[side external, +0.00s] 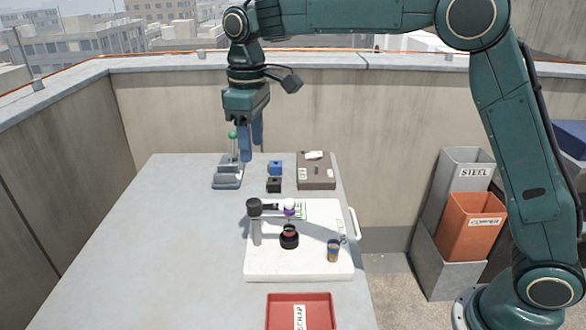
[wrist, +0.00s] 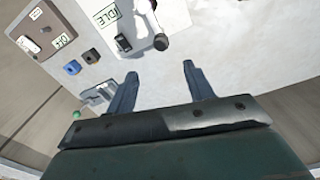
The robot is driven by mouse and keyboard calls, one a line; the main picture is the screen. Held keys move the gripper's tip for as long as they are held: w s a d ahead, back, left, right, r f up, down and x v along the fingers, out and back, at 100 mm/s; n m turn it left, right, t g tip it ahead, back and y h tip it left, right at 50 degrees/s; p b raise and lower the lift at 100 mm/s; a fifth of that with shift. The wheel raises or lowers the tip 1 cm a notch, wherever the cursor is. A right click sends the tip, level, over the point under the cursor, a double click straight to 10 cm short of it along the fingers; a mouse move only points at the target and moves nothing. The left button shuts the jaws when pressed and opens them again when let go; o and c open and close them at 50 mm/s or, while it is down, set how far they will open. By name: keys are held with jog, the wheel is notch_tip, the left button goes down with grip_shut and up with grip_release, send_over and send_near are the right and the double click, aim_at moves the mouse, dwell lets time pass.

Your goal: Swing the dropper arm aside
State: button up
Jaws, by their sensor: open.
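The dropper stand (side external: 256,226) is a grey post with a dark cap on the white board (side external: 262,265). The dropper arm also shows near the top of the wrist view (wrist: 153,24). My gripper (side external: 252,155) is open and empty, pointing down above the table, behind the stand and apart from it. In the wrist view its two fingers (wrist: 160,71) are spread with nothing between them.
A grey lever device with a green ball (side external: 228,180) stands close to my gripper. Blue (side external: 275,167) and black (side external: 274,185) blocks and a brown box (side external: 316,175) sit to its right. A small cup (side external: 333,251) stands on the board. A red scrap tray (side external: 301,312) lies in front.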

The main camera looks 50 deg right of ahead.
aim_at(253, 201)
jog(key=shift+w+a+f, duration=0.3)
jog(key=shift+f, duration=0.1)
notch_tip(253, 201, down, 14)
jog(key=shift+r, duration=0.15)
dwell(0.6)
grip_shut()
